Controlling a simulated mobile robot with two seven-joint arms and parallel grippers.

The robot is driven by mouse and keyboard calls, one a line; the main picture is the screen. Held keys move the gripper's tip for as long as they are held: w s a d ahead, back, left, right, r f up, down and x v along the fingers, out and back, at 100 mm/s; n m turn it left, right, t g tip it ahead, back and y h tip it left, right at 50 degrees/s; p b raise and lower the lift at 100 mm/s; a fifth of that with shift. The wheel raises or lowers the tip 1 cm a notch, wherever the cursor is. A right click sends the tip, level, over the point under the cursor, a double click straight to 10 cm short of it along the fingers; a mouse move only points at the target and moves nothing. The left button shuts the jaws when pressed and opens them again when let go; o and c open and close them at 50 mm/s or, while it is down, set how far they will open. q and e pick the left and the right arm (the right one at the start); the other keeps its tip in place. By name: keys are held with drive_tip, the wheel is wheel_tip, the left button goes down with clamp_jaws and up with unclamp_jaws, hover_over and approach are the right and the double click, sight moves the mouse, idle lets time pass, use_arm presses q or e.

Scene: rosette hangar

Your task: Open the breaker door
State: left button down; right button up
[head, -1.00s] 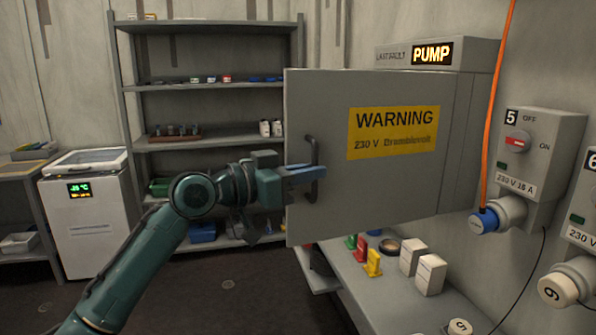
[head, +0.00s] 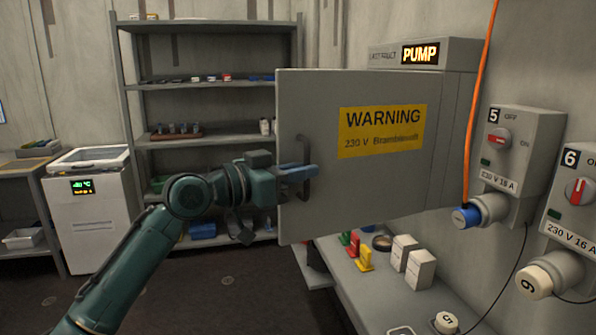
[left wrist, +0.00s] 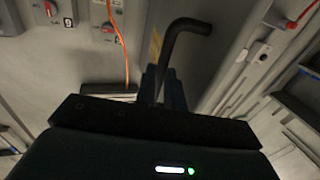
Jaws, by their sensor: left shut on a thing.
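The breaker door (head: 310,105) is a grey panel with a yellow WARNING label (head: 382,130). In the head view its left edge looks nearer than its right edge, so it stands out at an angle from the wall. A dark bar handle (head: 304,168) is near its left edge. My left gripper (head: 300,173), with blue fingers, is shut on the handle. In the left wrist view the black handle (left wrist: 185,28) rises between the fingers. What lies behind the door is hidden. My right gripper is not in view.
A bench (head: 365,290) under the door holds white boxes (head: 421,268) and colored tags (head: 364,258). An orange cable (head: 480,90) hangs to a blue plug (head: 466,217) by breaker 5. A metal shelf (head: 215,86) and a white freezer (head: 90,225) stand behind my arm.

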use_arm(q)
drive_tip(key=c, duration=1.7)
unclamp_jaws()
drive_tip(key=shift+d+r, duration=0.1)
drive_tip(key=shift+d, duration=0.2)
drive_tip(key=shift+o, duration=1.1)
drive_tip(key=shift+a, duration=0.15)
drive_tip(key=shift+a, duration=0.1)
drive_tip(key=b+v, duration=0.3)
drive_tip(key=v, duration=1)
drive_tip(key=shift+b, duration=0.35)
